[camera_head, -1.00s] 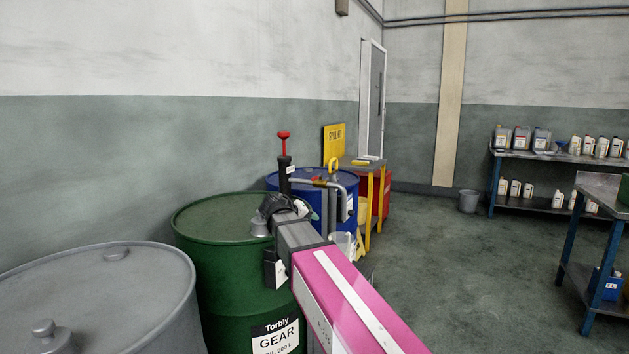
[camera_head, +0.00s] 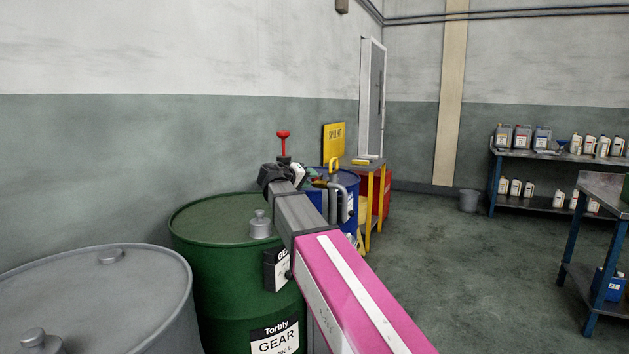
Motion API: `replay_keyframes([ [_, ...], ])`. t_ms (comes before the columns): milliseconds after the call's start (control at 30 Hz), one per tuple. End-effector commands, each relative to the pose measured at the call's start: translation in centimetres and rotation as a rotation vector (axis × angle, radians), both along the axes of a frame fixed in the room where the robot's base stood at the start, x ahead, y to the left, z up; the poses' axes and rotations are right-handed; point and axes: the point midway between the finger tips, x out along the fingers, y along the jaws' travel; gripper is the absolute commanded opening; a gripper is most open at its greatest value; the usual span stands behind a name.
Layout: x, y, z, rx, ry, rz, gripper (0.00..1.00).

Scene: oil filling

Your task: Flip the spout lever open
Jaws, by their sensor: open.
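A blue drum (camera_head: 351,190) stands behind the green drum. A hand pump with a red knob handle (camera_head: 283,134) and a grey bent spout (camera_head: 349,184) rises from the blue drum. A yellow loop-shaped lever (camera_head: 334,164) stands upright at the top of the spout. My gripper (camera_head: 296,172) is at the pump, just left of the spout and the yellow lever. It is open. The pump body is mostly hidden behind my gripper and wrist. I cannot tell whether my gripper touches anything.
A green gear oil drum (camera_head: 212,235) stands beneath my arm, and a grey drum (camera_head: 60,290) is at the front left. A yellow and red spill kit cart (camera_head: 374,190) is behind the blue drum. Open floor (camera_head: 455,270) lies to the right.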

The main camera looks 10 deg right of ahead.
Motion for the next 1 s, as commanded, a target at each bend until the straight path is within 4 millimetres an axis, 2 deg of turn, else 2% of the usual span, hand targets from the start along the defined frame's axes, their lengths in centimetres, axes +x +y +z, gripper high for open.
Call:
replay_keyframes([
  [200, 1.6, -2.0, -0.6, -0.001, 0.001, 0.000, 0.41],
  [600, 1.9, -2.5, -0.7, 0.000, 0.000, 0.001, 0.41],
  [667, 1.9, -2.5, -0.7, 0.000, 0.000, 0.001, 0.25],
  [733, 1.9, -2.5, -0.7, 0.000, 0.000, 0.001, 0.02],
  [1000, 1.8, -2.5, -0.7, 0.000, 0.000, 0.007, 0.00],
])
